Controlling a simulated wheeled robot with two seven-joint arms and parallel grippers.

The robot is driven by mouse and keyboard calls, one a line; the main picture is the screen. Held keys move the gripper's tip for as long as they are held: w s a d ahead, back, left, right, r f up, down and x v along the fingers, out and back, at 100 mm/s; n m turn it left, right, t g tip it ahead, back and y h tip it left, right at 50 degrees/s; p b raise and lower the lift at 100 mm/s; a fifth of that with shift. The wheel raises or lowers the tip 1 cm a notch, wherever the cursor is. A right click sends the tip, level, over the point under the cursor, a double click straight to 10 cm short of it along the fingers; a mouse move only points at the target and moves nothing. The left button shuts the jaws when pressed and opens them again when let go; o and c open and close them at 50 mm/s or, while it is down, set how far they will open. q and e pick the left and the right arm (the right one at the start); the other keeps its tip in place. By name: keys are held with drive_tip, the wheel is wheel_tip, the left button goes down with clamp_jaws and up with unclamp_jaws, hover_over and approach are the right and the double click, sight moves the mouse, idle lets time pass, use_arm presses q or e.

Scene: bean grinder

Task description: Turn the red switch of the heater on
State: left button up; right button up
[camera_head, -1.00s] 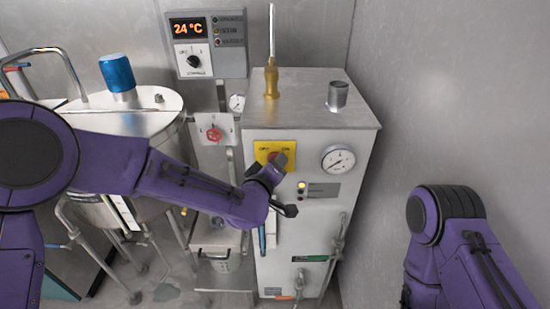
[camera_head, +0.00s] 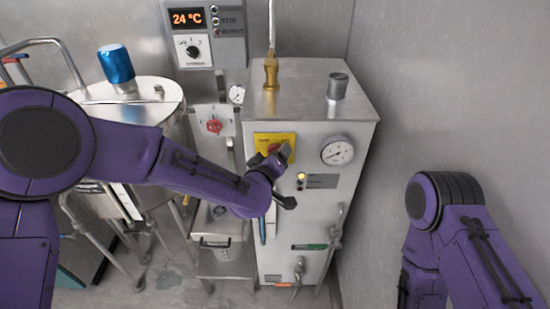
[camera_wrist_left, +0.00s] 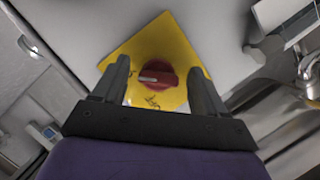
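The heater is a grey metal cabinet (camera_head: 305,215) in the middle of the head view. On its front is a yellow plate (camera_head: 263,138) with a red switch (camera_head: 273,148), mostly hidden behind my left gripper (camera_head: 284,155). In the left wrist view the red switch (camera_wrist_left: 157,75) sits on the yellow plate (camera_wrist_left: 168,42), between the two fingers of my left gripper (camera_wrist_left: 160,80). The fingers are apart, and a gap shows on each side of the switch. My right arm is at the lower right of the head view; its gripper is out of frame.
A gauge (camera_head: 337,152) and a small lit lamp (camera_head: 301,176) are on the cabinet front. A red valve knob (camera_head: 214,126) is to the left, below a panel reading 24 °C (camera_head: 187,17). A steel tank (camera_head: 150,92) stands at left. A bare wall is at right.

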use_arm(q)
drive_tip(key=b+v, duration=0.2)
drive_tip(key=v, duration=0.8)
drive_tip(key=shift+s, duration=0.3)
drive_tip(key=shift+a+r, duration=0.1)
drive_tip(key=shift+a, duration=0.05)
drive_tip(key=s+a+f+n+g+y+b, duration=0.15)
drive_tip(key=s+a+f, duration=0.25)
drive_tip(key=a+f, duration=0.6)
drive_tip(key=s+a+f+g+y, duration=0.3)
drive_tip(key=a+f, duration=0.3)
drive_tip(key=f, duration=0.8)
drive_tip(key=s+a+f+g+y, duration=0.1)
drive_tip(key=s+a+f+g, duration=0.1)
drive_tip(key=s+f, duration=0.3)
drive_tip(key=s+a+f+g+y+b, duration=0.1)
drive_tip(key=s+a+f, duration=0.4)
drive_tip(key=s, duration=0.5)
drive_tip(key=s+a+f+g+y, duration=0.1)
drive_tip(key=s+a+f+g, duration=0.2)
drive_tip(key=s, duration=0.4)
wheel_tip(320, 180, down, 2)
drive_tip(key=shift+s+a+f+m, duration=0.15)
drive_tip(key=shift+s+a+m, duration=0.2)
drive_tip(key=shift+a, duration=0.15)
